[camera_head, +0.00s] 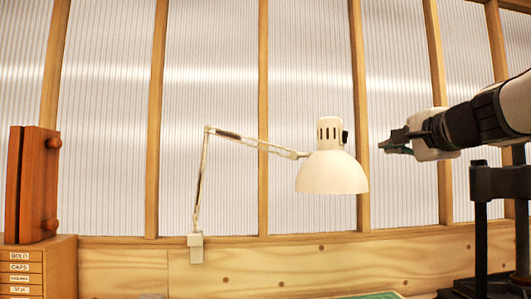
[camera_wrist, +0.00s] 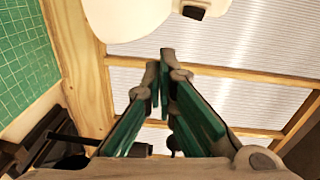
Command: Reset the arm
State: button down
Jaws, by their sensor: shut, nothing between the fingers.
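My gripper (camera_head: 388,144) is raised at the right of the head view, at the end of my arm that reaches in from the right edge. Its fingers point left toward the lamp, apart from it. In the wrist view my gripper (camera_wrist: 160,78) shows its green-sided fingers close together at the tips, with nothing held between them.
A white desk lamp (camera_head: 332,173) hangs on a jointed arm left of my gripper. A wooden drawer cabinet (camera_head: 62,262) carries a brown wooden piece (camera_head: 39,190) at far left. Black posts (camera_head: 480,230) stand at right. A green mat (camera_wrist: 25,62) shows below a ribbed wall.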

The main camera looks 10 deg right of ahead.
jog(key=shift+s+f, duration=0.1)
jog(key=shift+s, duration=0.65)
jog(key=s+a+f+n+g+y, duration=0.2)
jog(key=s+a+f+n+g, duration=0.25)
jog(key=a+f, duration=0.45)
jog(key=s+a+f+n+g+y, duration=0.1)
jog(key=s+a+f+n+g, duration=0.2)
jog(key=s+a+f+n, duration=0.6)
jog(key=s+d+f+n+g+h, duration=0.1)
jog(key=s+f+n+g, duration=0.1)
jog(key=s+f, duration=0.3)
jog(key=s+d+f+n+g+h, duration=0.1)
jog(key=s+f, duration=0.4)
jog(key=f, duration=0.6)
jog(key=shift+s+d+n+g+h, duration=0.15)
jog(key=shift+d+n+g+h, duration=0.15)
jog(key=shift+d+n+g, duration=0.25)
jog(key=shift+d, duration=0.1)
